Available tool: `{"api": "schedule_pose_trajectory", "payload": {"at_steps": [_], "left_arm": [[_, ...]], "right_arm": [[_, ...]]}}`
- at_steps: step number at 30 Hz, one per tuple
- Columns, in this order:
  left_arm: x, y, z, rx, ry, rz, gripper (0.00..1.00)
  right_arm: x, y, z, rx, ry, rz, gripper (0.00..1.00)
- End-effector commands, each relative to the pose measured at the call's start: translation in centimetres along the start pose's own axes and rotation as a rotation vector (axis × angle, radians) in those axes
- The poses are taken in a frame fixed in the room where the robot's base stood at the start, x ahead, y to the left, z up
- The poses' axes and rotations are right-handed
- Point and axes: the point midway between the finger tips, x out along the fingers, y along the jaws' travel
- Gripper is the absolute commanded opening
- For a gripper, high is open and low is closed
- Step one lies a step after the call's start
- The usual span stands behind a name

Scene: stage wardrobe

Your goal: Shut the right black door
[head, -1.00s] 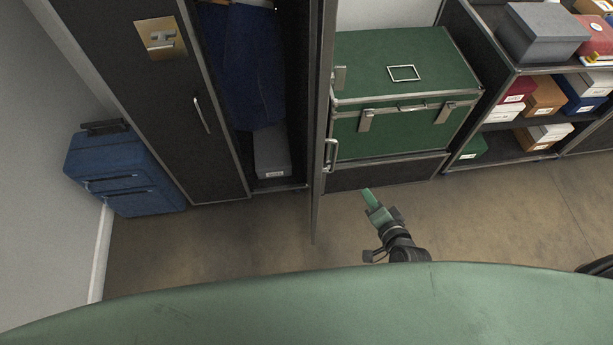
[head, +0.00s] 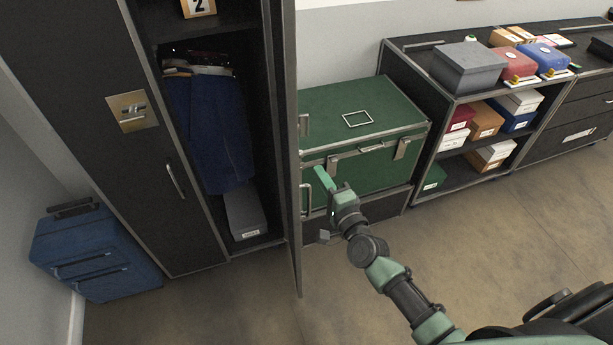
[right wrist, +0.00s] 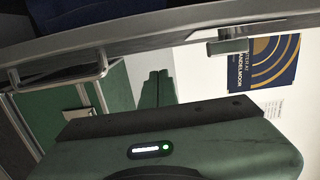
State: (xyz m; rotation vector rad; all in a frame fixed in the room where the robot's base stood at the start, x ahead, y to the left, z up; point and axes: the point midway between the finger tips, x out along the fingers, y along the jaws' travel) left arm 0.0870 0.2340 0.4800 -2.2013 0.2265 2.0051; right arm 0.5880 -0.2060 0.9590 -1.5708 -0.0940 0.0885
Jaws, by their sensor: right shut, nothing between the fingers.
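The right black door (head: 293,160) of the wardrobe stands open, swung out toward me and seen nearly edge-on in the head view. Its metal handle (head: 306,199) is on the side facing right. My right gripper (head: 323,180) is shut and empty, just right of the door near the handle. In the right wrist view the shut green fingers (right wrist: 156,90) point toward the door (right wrist: 190,38), whose handle (right wrist: 62,72) shows at the left. I cannot tell whether the fingers touch the door. My left gripper is not in view.
The left black door (head: 150,150) is closed. A blue garment (head: 215,130) and a grey box (head: 245,212) are inside the open half. A green trunk (head: 385,115) stands right behind my gripper, beside a shelf (head: 455,175) of boxes. A blue suitcase (head: 95,260) stands left. Floor in front is clear.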

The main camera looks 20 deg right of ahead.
Motion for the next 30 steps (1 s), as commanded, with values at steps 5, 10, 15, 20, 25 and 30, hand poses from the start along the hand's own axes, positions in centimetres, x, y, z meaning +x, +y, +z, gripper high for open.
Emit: {"api": "schedule_pose_trajectory", "payload": {"at_steps": [5, 10, 15, 20, 25, 30], "left_arm": [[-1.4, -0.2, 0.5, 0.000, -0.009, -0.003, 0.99], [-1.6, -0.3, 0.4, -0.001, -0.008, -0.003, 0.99], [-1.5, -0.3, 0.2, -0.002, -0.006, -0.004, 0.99], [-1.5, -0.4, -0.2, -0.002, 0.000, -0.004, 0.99], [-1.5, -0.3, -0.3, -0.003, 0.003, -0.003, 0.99], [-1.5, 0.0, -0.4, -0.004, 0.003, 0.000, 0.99]], "right_arm": [[0.4, -0.1, 2.9, 0.005, -0.002, 0.004, 0.00], [0.6, 0.1, 3.7, 0.002, -0.002, 0.003, 0.00], [0.6, 0.1, 3.8, 0.001, -0.002, 0.003, 0.00], [0.6, 0.1, 3.8, 0.001, -0.002, 0.003, 0.00], [0.5, 0.1, 4.1, 0.002, -0.003, 0.003, 0.00], [0.4, 0.1, 5.3, 0.003, -0.009, 0.003, 0.00]]}}
